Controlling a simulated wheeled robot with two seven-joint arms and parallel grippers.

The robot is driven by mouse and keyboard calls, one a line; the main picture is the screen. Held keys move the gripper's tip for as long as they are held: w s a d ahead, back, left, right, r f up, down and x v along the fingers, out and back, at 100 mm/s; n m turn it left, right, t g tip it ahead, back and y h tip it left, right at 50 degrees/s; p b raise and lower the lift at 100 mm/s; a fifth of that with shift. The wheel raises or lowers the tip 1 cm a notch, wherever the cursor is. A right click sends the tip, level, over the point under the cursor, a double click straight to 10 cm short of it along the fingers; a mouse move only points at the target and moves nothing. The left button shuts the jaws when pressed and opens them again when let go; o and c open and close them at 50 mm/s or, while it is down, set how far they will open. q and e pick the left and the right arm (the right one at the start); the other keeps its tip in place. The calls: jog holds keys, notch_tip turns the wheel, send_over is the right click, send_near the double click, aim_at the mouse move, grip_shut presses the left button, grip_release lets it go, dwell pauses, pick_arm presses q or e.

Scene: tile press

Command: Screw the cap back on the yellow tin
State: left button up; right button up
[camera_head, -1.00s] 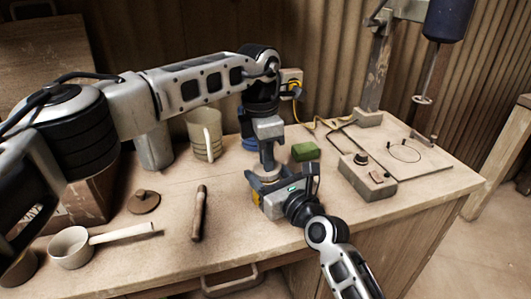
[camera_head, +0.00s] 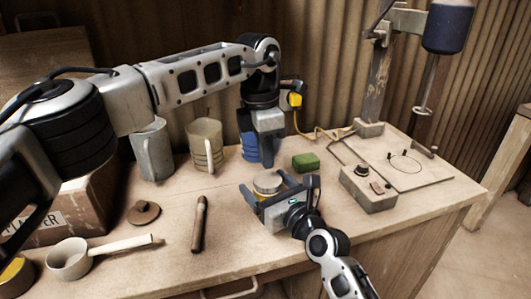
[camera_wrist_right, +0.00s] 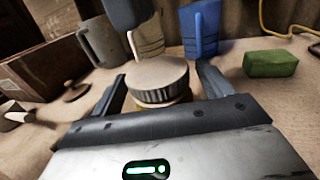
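The yellow tin (camera_head: 262,196) stands upright on the bench, mostly hidden behind my right gripper. Its round, pale, ridged cap (camera_wrist_right: 157,75) sits on top and looks level; I cannot tell how tight it is. My right gripper (camera_head: 270,190) has its fingers on either side of the tin. In the right wrist view (camera_wrist_right: 162,88) they look spread, with a gap on the right side. My left gripper (camera_head: 268,155) points down above the cap, apart from it. Its fingers are seen edge-on, so their opening is unclear.
A green block (camera_head: 306,161) and a switch box (camera_head: 368,188) lie to the right. A blue mug (camera_head: 249,148), a beige mug (camera_head: 207,150) and a grey mug (camera_head: 154,155) stand behind. A wooden handle (camera_head: 199,222), a lidded disc (camera_head: 144,212) and a ladle (camera_head: 70,258) are left.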

jog(key=shift+s, duration=0.1)
pick_arm(q)
jog(key=shift+r, duration=0.1)
pick_arm(e)
jog(key=v, duration=1.5)
jog(key=shift+s+d, duration=0.25)
jog(key=shift+s, duration=0.05)
